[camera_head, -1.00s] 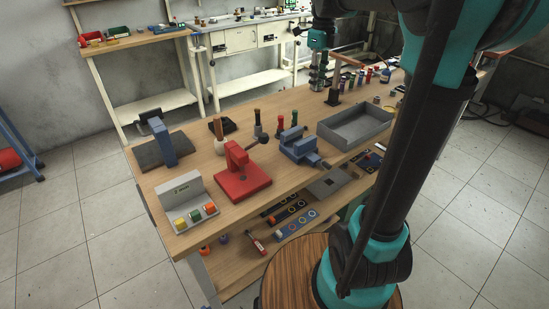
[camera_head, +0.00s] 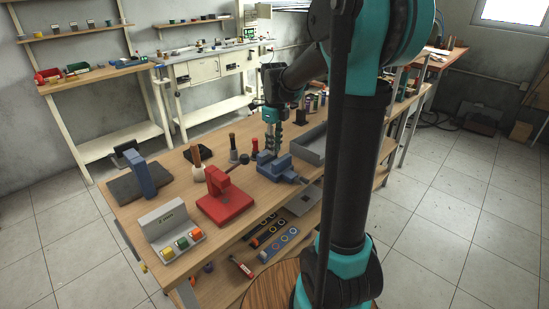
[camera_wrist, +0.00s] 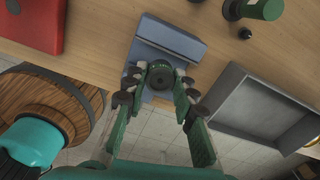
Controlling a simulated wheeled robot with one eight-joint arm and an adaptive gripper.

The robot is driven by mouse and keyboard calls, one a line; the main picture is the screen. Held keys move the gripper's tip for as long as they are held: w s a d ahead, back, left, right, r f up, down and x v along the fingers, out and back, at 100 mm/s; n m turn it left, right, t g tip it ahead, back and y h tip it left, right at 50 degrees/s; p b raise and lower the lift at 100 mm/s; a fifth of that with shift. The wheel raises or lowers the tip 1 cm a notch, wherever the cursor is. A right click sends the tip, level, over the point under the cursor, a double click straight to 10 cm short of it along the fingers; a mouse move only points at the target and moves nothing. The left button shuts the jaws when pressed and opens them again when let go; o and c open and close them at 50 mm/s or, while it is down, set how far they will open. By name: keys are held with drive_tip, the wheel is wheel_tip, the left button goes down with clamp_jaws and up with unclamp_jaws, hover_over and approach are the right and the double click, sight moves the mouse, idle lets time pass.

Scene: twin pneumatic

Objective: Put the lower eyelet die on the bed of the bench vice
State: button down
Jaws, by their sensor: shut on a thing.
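The lower eyelet die (camera_wrist: 160,74), a dark round piece with a greenish rim, sits between the fingertips of my gripper (camera_wrist: 159,84). My gripper is shut on it. The blue bench vice (camera_head: 285,171) stands near the bench's front edge. In the wrist view the vice (camera_wrist: 172,36) lies behind and below the die, with its wide jaw block beyond the fingertips. In the head view my gripper (camera_head: 273,148) hangs upright over the vice. The die is too small to make out there. The vice bed is partly hidden by the die and fingers, so I cannot tell the gap between them.
A grey open tray (camera_wrist: 238,96) is right of the vice. A red press (camera_head: 225,203) stands to its left. Dark and green upright tools (camera_wrist: 263,9) stand behind the vice. A round wooden stool (camera_wrist: 62,95) is in front of the bench.

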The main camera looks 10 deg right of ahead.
drive_tip(key=shift+f, duration=2.7)
drive_tip(key=c, duration=1.2)
unclamp_jaws()
drive_tip(key=shift+f, duration=0.1)
wheel_tip(320, 180, up, 12)
drive_tip(key=shift+r, duration=0.15)
